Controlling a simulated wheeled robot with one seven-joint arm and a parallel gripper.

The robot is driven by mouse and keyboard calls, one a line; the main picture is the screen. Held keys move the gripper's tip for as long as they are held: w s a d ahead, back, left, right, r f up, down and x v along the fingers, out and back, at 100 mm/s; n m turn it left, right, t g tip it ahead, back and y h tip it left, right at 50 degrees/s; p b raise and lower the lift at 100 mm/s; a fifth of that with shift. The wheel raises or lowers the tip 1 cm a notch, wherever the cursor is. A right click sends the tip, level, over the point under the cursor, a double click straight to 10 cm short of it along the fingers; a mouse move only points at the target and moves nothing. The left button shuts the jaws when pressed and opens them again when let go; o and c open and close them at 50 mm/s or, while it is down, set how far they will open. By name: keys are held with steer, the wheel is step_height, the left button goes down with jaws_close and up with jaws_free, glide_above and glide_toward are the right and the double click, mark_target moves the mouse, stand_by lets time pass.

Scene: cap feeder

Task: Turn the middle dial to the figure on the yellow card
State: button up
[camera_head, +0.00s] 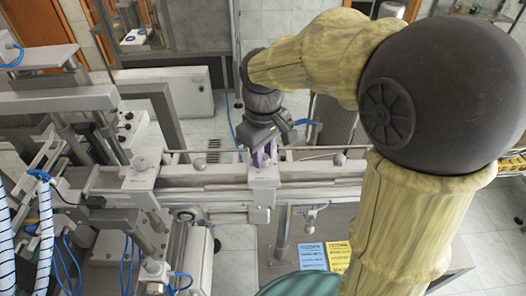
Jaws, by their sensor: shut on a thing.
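My gripper (263,155) points down at the middle of the grey rail, with its purple fingers low over a pale block (264,176). It is shut on the middle dial, which the fingers and wrist hide; its pointer and figures cannot be read. The yellow card (339,257) lies at the lower middle, beside my arm. It has dark print too small to read here.
A blue card (312,256) lies just left of the yellow one. Round grey knobs stand on the rail to the left (199,164) and right (339,160) of my gripper. Machine frames and blue hoses crowd the left side.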

steer(key=m, duration=0.4)
steer(key=shift+m, duration=0.4)
steer(key=m, duration=0.5)
steer(key=shift+r, duration=0.1)
steer(key=m, duration=0.5)
steer(key=shift+m, duration=0.4)
steer(key=m, duration=0.4)
steer(key=shift+m, duration=0.4)
steer(key=o, duration=1)
step_height(320, 180, up, 17)
steer(key=b, duration=0.2)
steer(key=shift+r, duration=0.15)
